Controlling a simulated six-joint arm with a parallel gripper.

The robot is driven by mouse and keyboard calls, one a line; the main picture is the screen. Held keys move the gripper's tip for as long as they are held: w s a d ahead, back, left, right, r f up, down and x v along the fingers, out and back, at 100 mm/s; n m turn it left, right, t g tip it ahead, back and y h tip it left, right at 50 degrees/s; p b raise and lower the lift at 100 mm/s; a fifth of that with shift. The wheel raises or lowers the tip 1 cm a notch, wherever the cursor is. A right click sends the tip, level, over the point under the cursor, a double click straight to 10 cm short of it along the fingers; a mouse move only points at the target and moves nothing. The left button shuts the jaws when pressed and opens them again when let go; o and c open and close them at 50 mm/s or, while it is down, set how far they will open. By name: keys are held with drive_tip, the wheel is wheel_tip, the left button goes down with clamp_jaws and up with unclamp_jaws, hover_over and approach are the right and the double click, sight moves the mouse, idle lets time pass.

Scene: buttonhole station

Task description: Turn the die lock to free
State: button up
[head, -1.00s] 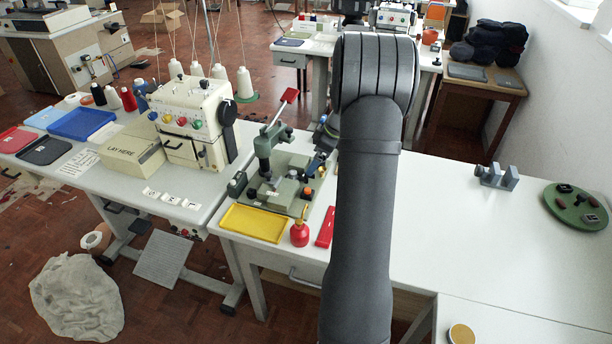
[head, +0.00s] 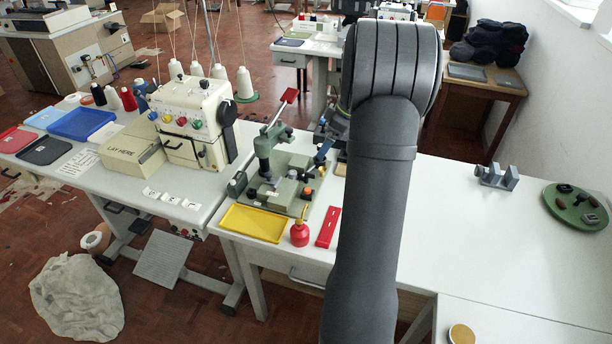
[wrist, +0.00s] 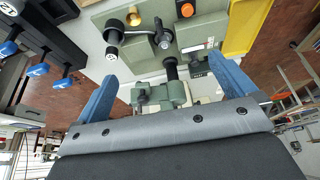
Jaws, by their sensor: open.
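The green buttonhole press (head: 285,196) stands on the white table left of my arm, with a red-handled lever (head: 288,96) rising from it. The press lies beyond and between the fingers, with no clear contact. In the head view my arm partly covers the area behind the press.
A yellow tray (head: 252,223), a red oil bottle (head: 299,234) and a red block (head: 328,227) lie in front of the press. A grey bracket (head: 496,177) and green round tray (head: 576,206) stand at right. The table between is clear. An orange button (wrist: 186,10) shows near the knobs.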

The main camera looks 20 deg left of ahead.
drive_tip(key=shift+v, duration=1.2)
drive_tip(key=shift+c, duration=0.4)
